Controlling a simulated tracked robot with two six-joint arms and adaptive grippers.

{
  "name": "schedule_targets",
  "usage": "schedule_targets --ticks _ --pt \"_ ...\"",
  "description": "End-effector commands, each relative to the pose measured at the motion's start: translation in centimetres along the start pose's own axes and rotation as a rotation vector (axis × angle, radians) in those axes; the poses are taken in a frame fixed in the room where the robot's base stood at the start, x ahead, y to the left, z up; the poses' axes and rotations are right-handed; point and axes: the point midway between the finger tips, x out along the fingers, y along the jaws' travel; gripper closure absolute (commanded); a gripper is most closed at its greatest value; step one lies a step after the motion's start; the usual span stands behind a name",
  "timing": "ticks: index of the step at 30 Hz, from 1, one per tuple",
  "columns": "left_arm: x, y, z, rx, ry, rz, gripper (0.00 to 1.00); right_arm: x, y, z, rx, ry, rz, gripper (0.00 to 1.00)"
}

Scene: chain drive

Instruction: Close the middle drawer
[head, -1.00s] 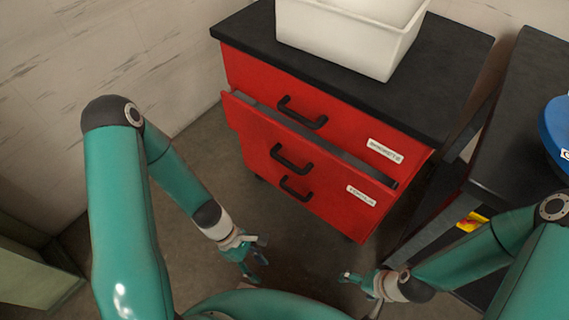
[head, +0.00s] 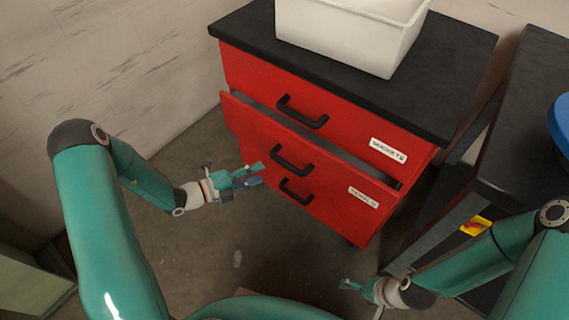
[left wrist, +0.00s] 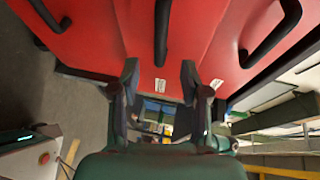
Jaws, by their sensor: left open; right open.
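The red cabinet's middle drawer (head: 258,128) stands partly pulled out, with a dark gap along its top edge. Its black handle (head: 291,159) is at the centre of its front. My left gripper (head: 262,174) is open and empty, at the left part of the drawer fronts, just left of the handles. I cannot tell if it touches them. In the left wrist view the open fingers (left wrist: 160,82) point at the red fronts, with a black handle (left wrist: 162,30) beyond them. My right gripper (head: 346,284) is open, low and away from the cabinet.
The top drawer (head: 250,76) looks shut. A white bin (head: 340,45) stands on the black cabinet top (head: 455,75). A dark table (head: 525,120) with a blue object (head: 562,125) is at the right. The floor before the cabinet is clear.

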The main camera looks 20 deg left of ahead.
Motion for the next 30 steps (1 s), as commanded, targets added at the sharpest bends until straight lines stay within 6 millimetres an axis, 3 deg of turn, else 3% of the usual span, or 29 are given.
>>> schedule_targets --ticks 3,9,15,28,30 --pt "2.9 0.1 -0.2 0.003 0.006 -0.001 0.54 0.4 0.2 0.0 0.0 0.0 0.0 0.15" --pt "6.9 0.1 -0.2 0.003 0.006 0.0 0.54 0.9 0.3 0.0 0.0 0.0 0.0 0.15" --pt "9.4 0.1 -0.1 0.003 0.003 0.0 0.54 1.1 0.4 0.0 0.0 0.0 0.0 0.15" --pt "10.3 0.0 -0.1 0.002 0.003 0.001 0.54 1.2 0.4 0.0 0.0 0.0 0.0 0.15" --pt "10.3 0.0 -0.1 0.002 0.003 0.001 0.66 1.2 0.4 0.0 0.0 0.0 0.0 0.15"
